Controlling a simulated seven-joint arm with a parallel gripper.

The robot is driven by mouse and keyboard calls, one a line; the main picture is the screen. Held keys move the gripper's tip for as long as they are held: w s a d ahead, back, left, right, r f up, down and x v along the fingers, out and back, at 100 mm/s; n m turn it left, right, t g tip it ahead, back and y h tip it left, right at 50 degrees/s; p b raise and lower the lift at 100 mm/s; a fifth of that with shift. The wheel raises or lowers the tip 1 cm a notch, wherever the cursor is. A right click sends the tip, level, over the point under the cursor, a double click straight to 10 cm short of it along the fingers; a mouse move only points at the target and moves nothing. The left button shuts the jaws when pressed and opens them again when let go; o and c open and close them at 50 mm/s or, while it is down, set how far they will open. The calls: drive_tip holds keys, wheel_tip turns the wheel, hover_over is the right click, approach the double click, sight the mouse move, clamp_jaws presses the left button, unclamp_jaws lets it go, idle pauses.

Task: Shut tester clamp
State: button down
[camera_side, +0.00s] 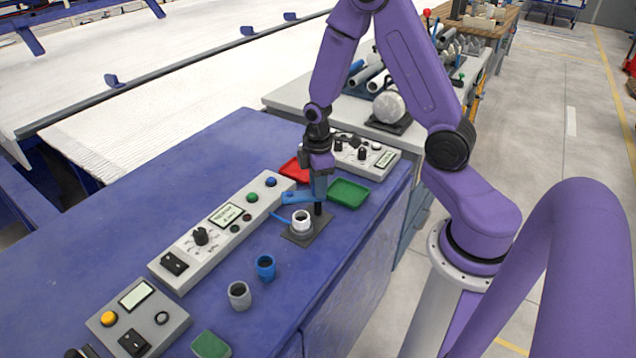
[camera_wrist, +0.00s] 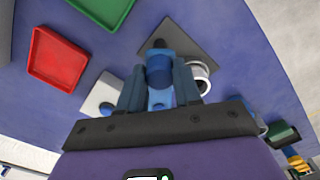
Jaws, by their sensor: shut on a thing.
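The tester stands on a dark square plate (camera_side: 318,228) on the blue table; the plate also shows in the wrist view (camera_wrist: 192,40). A white ring-shaped pipe piece (camera_side: 301,222) stands upright on the plate. The blue clamp arm (camera_side: 293,198) reaches left above and behind the white piece, apart from its top as far as I can tell. My gripper (camera_side: 319,187) points down over the plate. In the wrist view its fingers (camera_wrist: 158,88) are shut on the clamp's blue round part (camera_wrist: 158,70). The white piece (camera_wrist: 204,72) shows partly hidden beside the right finger.
A red tray (camera_side: 293,170) and a green tray (camera_side: 348,193) lie behind the plate. A long control panel (camera_side: 222,228) runs to the left. A blue pipe piece (camera_side: 265,268) and a grey one (camera_side: 239,296) stand in front. The table edge is close on the right.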

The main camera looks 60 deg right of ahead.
drive_tip(key=n, duration=0.5)
drive_tip(key=shift+n, duration=2.5)
drive_tip(key=c, duration=0.8)
unclamp_jaws()
drive_tip(key=shift+r, duration=0.15)
wheel_tip(320, 180, up, 17)
drive_tip(key=shift+r, duration=0.1)
